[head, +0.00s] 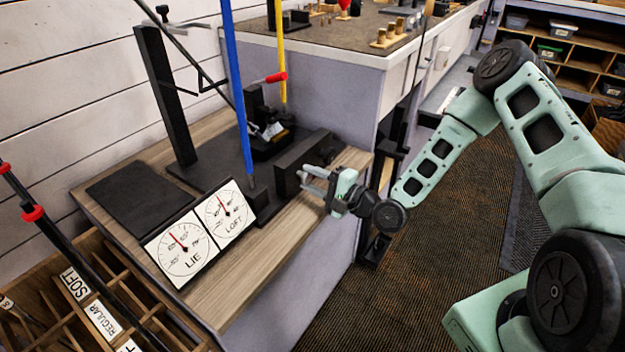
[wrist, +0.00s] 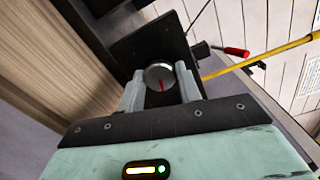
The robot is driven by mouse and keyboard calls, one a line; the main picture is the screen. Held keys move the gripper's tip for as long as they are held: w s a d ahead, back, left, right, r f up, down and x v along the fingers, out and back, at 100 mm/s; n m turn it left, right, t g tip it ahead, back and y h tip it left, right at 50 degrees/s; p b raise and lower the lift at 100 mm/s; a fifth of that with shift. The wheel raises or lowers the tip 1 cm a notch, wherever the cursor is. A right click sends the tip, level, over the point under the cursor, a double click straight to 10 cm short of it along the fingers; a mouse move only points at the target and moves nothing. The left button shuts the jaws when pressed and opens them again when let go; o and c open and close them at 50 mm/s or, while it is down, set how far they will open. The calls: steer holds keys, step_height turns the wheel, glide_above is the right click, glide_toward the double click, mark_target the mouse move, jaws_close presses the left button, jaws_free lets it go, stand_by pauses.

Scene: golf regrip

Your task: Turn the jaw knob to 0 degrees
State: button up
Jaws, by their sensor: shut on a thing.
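The jaw knob (wrist: 160,75) is a round metal-grey knob with a red mark on its face, seen in the wrist view. The red mark runs nearly up and down in that picture. My gripper (wrist: 161,92) is shut on the knob, one finger on each side of it. In the head view my gripper (head: 310,180) reaches in from the right to the front of the black block (head: 290,166) on the bench machine. The knob is hidden behind the fingers there. The knob's angle in degrees cannot be read.
The LIE dial (head: 183,250) and LOFT dial (head: 226,212) stand left of my gripper. A blue rod (head: 237,90) and a yellow rod (head: 281,50) rise behind. A red-handled lever (head: 276,77) sticks out near them. Open floor (head: 400,290) lies in front of the bench.

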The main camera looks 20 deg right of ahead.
steer(key=n, duration=0.5)
steer(key=shift+n, duration=0.3)
steer(key=n+b, duration=0.1)
steer(key=n, duration=0.4)
steer(key=shift+f, duration=0.1)
steer(key=n+b, duration=0.1)
steer(key=n, duration=0.4)
steer(key=shift+n+b, duration=0.35)
steer(key=shift+n, duration=0.05)
steer(key=shift+n+b, duration=0.8)
steer(key=shift+n, duration=1.4)
steer(key=o, duration=1)
steer(key=v, duration=1.7)
steer(key=shift+s+d, duration=0.15)
steer(key=shift+s, duration=0.05)
